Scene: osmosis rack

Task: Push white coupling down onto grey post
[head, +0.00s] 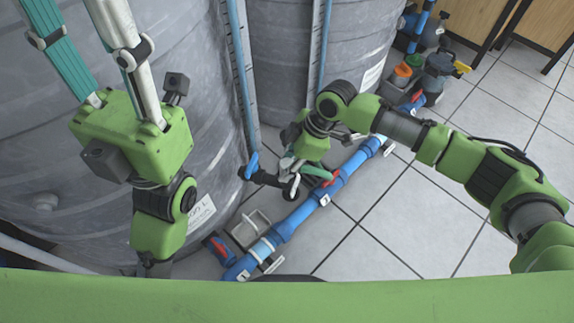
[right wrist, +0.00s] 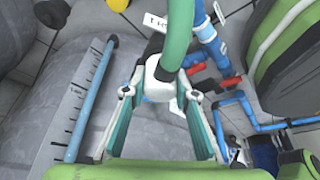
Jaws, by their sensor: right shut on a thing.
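The white coupling (right wrist: 164,68) sits at the end of a green hose (right wrist: 180,32) in the right wrist view. My right gripper (right wrist: 160,92) is shut on it, with the fingers on both sides. In the head view my right gripper (head: 291,172) is low in front of the tanks, over a dark fitting and beside the blue pipe; the hose also shows there (head: 317,172). The grey post is hidden under the coupling and fingers, so I cannot tell whether they touch. My left gripper (head: 80,22) is raised at upper left, fingers spread, tips cut off by the frame.
Large grey tanks (head: 330,50) stand behind. A blue pipe (head: 310,205) with red valve handles runs diagonally along the floor. A grey tray (head: 249,228) lies near its front end. Tiled floor (head: 400,225) is clear at right. Pumps (head: 437,72) stand farther back.

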